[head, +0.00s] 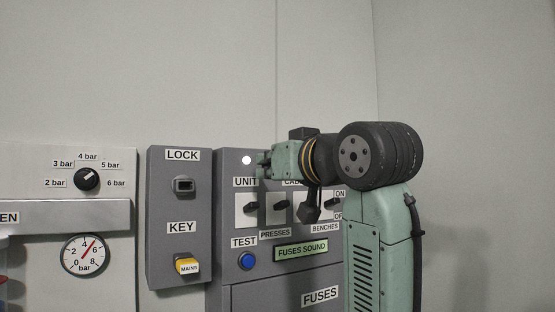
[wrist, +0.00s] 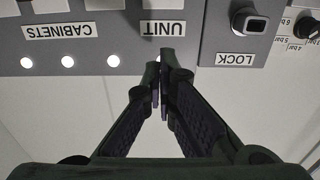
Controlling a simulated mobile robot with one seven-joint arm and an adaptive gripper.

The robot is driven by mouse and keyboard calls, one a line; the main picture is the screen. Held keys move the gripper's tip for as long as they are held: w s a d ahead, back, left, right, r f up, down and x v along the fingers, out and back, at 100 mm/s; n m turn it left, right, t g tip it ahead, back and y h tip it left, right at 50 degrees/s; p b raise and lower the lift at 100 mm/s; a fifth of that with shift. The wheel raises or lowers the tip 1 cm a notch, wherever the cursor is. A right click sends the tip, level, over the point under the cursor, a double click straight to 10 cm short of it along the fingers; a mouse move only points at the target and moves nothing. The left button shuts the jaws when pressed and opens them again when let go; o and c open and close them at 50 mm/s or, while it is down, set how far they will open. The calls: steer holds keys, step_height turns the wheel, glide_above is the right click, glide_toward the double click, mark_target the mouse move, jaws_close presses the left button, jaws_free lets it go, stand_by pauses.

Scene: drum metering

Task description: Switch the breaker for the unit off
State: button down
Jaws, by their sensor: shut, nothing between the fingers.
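The breaker for the unit (head: 250,208) is a dark toggle on a white plate under the UNIT label (head: 245,182) on the grey fuse panel. Whether it is up or down is too small to tell. A white lamp (head: 246,160) is lit above that label. My gripper (head: 262,164) is shut and empty, level with the lamp and above the breaker, just right of the lamp in the head view. In the wrist view, which is upside down, my closed fingertips (wrist: 160,66) point at the panel just by the UNIT label (wrist: 163,28). The toggle is out of that view.
The PRESSES breaker (head: 279,206) and the BENCHES breaker (head: 333,204) are to the right; my wrist hides most of the CABINETS one. A blue TEST button (head: 247,261) is below. A grey LOCK and KEY box (head: 160,210) stands close on the left.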

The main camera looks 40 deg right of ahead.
mark_target(251, 207)
steer(key=p+x, duration=0.1)
steer(key=x, duration=0.3)
steer(key=shift+r, duration=0.2)
step_height(251, 207, down, 3)
steer(key=shift+s+d+r+p, duration=0.1)
steer(key=shift+s+p, duration=0.05)
steer(key=shift+p, duration=0.35)
steer(key=shift+s+f, duration=0.15)
steer(key=shift+f, duration=0.5)
steer(key=shift+f, duration=0.15)
steer(key=shift+s+f+t+b, duration=0.15)
steer(key=shift+t+b, duration=0.15)
steer(key=shift+b, duration=0.3)
steer(key=shift+t+b, duration=0.35)
steer(key=shift+t, duration=0.05)
steer(key=shift+s+f+t+h+b, duration=0.1)
steer(key=shift+t+h+b, duration=0.25)
steer(key=shift+b, duration=0.4)
